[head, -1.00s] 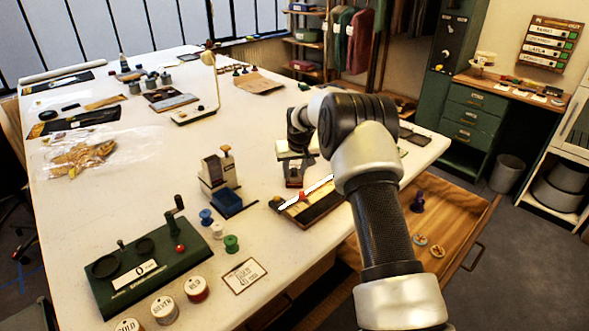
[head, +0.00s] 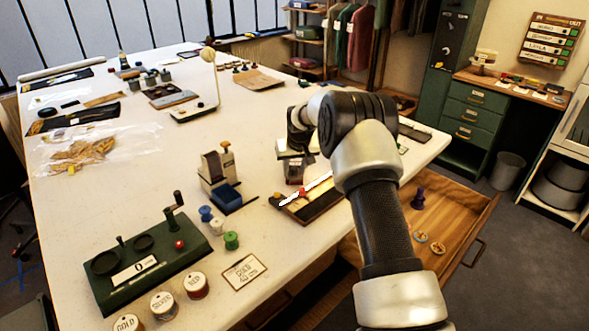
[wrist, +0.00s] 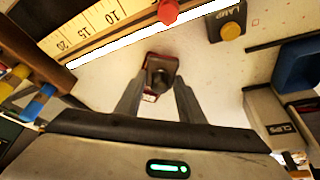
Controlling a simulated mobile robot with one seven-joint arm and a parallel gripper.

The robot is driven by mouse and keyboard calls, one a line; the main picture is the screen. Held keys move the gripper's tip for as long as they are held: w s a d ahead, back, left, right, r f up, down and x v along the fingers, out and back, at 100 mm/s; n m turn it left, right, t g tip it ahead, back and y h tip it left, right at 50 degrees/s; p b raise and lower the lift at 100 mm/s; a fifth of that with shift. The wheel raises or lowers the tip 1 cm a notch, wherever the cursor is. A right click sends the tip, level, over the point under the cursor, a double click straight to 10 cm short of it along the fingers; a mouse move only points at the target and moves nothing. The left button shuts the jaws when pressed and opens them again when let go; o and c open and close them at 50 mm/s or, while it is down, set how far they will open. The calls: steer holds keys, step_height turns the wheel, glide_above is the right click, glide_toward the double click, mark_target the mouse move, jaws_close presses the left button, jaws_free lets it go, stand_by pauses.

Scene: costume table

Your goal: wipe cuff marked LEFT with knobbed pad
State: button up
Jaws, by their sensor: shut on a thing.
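My gripper (wrist: 158,100) is shut on the knob of a small dark red pad (wrist: 162,68), with a finger on each side. The pad is over the pale tabletop in the wrist view; I cannot tell if it touches. In the head view my gripper (head: 294,180) is near the table's front right edge, beside the ruler board. The pad is hard to make out there. I cannot make out a cuff marked LEFT in either view.
A ruler board (head: 318,204) with a white strip and red knob (wrist: 168,11) lies close by. A box marked LAMP (wrist: 228,22) and a CLIPS box (wrist: 270,112) are near. An open wooden drawer (head: 450,215) juts out at the right.

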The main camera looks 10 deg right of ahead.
steer(key=shift+f+b, duration=0.3)
steer(key=shift+f, duration=0.2)
steer(key=shift+w+d+r, duration=0.1)
steer(key=shift+w+d, duration=0.1)
steer(key=shift+w, duration=0.75)
steer(key=shift+w+d+r, duration=0.1)
steer(key=shift+w+d, duration=0.05)
steer(key=shift+w, duration=0.8)
steer(key=shift+w+d+f+p, duration=0.15)
steer(key=shift+w+d, duration=0.05)
steer(key=shift+w, duration=0.6)
steer(key=shift+w+d+f+p, duration=0.1)
steer(key=shift+w+d+p, duration=0.05)
steer(key=shift+w, duration=0.65)
steer(key=shift+r, duration=0.1)
